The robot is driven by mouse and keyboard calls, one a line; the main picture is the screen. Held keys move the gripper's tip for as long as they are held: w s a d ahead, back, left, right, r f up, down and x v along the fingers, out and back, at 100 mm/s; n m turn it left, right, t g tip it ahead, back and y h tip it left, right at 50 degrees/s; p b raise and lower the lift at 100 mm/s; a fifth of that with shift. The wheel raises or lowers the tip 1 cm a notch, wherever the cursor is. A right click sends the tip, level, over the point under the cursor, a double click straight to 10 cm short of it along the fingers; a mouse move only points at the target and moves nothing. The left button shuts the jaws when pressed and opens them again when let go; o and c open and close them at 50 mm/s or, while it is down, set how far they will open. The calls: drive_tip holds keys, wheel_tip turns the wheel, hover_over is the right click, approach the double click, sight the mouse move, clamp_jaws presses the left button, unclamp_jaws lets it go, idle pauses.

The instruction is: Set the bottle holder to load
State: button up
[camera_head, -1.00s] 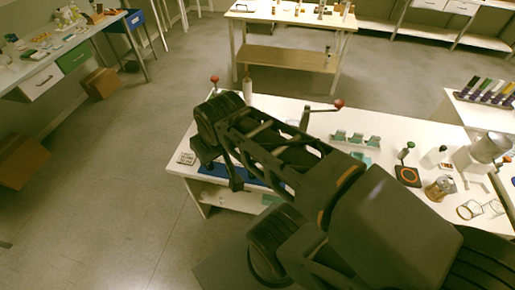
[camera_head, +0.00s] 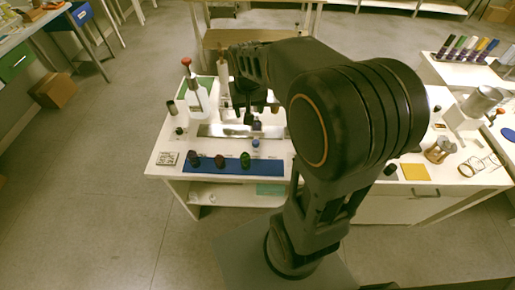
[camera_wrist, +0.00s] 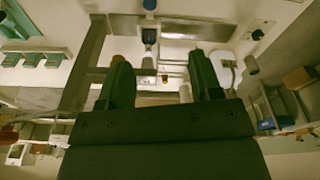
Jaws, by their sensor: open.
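My gripper (camera_head: 253,108) is over the back part of the white bench, above a shiny metal plate (camera_head: 215,130). In the wrist view its two fingers are spread, with nothing held between them (camera_wrist: 158,60). A small dark fixture (camera_head: 250,121) stands at the plate, just below the fingers; it may be the bottle holder, but I cannot tell its setting. A blue-topped bottle (camera_head: 255,143) stands in front of the plate. My arm hides the bench's right middle.
A white press with a red-knobbed lever (camera_head: 196,98) stands left of the plate. Several dark and green-capped bottles stand on a blue mat (camera_head: 268,166) at the front. A yellow pad (camera_head: 415,172) and glassware (camera_head: 470,165) lie to the right.

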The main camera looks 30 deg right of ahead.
drive_tip(key=m+g+b, duration=0.1)
drive_tip(key=g+b, duration=0.1)
drive_tip(key=b, duration=0.1)
approach(256, 141)
drive_tip(key=f, duration=0.9)
drive_tip(key=shift+s+d+f, duration=0.1)
drive_tip(key=shift+s+f, duration=0.2)
drive_tip(key=shift+s, duration=0.05)
clamp_jaws()
